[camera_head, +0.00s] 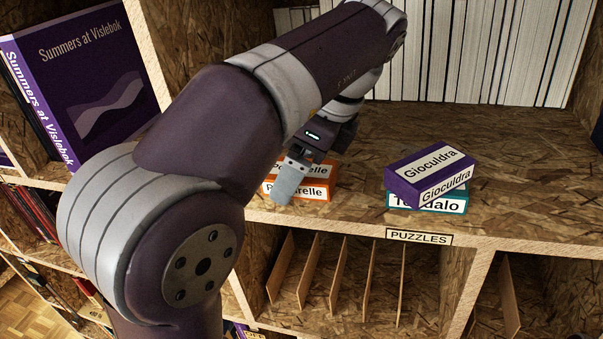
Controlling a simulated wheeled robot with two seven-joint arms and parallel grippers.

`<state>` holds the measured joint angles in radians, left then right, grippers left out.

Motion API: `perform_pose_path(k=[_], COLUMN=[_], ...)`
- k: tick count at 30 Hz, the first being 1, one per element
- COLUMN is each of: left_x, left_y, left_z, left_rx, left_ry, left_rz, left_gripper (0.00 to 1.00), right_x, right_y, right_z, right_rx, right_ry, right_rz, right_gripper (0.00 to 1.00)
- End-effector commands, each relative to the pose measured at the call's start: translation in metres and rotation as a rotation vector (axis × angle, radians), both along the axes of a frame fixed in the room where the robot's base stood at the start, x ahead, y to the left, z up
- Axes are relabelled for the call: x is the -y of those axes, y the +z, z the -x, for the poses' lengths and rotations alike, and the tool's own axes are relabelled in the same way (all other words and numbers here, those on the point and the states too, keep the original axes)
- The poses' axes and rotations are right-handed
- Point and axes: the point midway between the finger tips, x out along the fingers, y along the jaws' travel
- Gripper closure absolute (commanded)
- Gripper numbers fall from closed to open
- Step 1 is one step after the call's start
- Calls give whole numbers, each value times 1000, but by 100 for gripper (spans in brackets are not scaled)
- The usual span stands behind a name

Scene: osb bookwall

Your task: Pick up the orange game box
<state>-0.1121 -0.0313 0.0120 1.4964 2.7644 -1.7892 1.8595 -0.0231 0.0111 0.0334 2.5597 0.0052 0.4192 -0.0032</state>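The orange game box (327,187) lies on the shelf board near its front edge, left of the other game boxes. White labels show on its top and front, partly covered, ending in "relle". My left gripper (290,183) is at the box's left part, with one pale grey finger in front of it and hiding some of the label. The other finger is hidden, so I cannot tell how far the gripper is open or whether it touches the box. My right gripper is not in view.
A purple "Gioculdra" box (425,170) lies on a teal box (455,198) to the right. A row of white books (490,50) stands behind. A large purple book (85,80) stands at left. A "PUZZLES" label (419,237) marks the shelf edge above a compartment with dividers. Bare shelf lies right of the boxes.

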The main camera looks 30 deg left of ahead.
Motion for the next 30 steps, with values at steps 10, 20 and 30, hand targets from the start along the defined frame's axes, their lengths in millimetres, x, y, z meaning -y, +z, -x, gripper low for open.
perform_pose_path(k=[10,20,30], left_x=[0,0,0], left_y=[-3,-3,8], left_z=[0,0,-1], left_rx=[0,0,2], left_ry=[0,0,-1], left_rz=[0,0,1], left_gripper=[13,70,70], right_x=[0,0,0], right_y=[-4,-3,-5], right_z=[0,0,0], right_rx=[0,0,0], right_ry=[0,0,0], right_rz=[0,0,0], right_gripper=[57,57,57])
